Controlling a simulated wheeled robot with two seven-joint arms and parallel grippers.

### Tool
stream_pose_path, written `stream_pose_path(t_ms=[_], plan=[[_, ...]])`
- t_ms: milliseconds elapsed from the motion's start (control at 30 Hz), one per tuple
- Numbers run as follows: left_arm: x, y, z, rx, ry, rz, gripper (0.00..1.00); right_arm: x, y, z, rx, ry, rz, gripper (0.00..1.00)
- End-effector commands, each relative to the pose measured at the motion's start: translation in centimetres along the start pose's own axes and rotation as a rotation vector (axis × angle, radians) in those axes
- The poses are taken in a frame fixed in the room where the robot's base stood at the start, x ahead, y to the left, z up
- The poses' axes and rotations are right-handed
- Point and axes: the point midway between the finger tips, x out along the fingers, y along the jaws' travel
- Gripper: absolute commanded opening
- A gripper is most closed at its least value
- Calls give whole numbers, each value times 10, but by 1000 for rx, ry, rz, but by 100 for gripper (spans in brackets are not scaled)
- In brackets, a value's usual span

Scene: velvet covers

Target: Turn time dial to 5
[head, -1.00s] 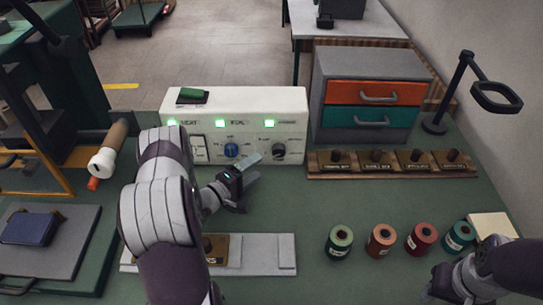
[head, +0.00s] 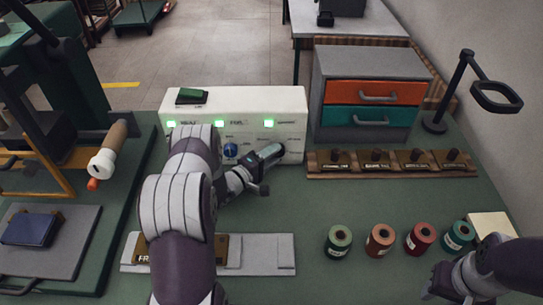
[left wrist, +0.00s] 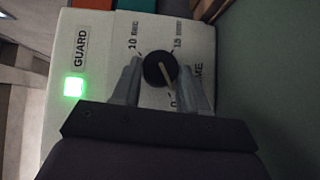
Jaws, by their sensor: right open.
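The white control box (head: 288,108) stands at the back of the bench. Its time dial is a dark round knob (left wrist: 160,70) with a pale pointer line, by the marks "10" and "15". The line runs down and slightly right, toward a partly covered mark I cannot read surely. My left gripper (head: 276,152) is at the box front and hides the dial in the head view. In the left wrist view its fingers (left wrist: 160,82) lie on either side of the knob; contact is unclear. My right gripper (head: 443,283) is open and empty at the lower right.
A blue dial (head: 231,151) sits left of the time dial. Green lights (head: 268,123) glow along the box top. A drawer unit (head: 325,75) and a wooden peg rack (head: 345,169) stand to the right. Thread spools (head: 380,240) stand in front.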

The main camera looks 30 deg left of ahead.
Motion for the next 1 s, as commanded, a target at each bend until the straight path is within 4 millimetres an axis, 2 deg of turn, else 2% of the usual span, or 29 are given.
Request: stream_pose_path(t_ms=[367,700,1000], plan=[[-1,6,0,72,0,-75,13,-15,0,-2,0,0,0,43],[0,13,2,278,-1,-282,13,-46,0,-5,0,0,0,43],[3,16,4,480,-3,-484,13,-63,0,-8,0,0,0,43]])
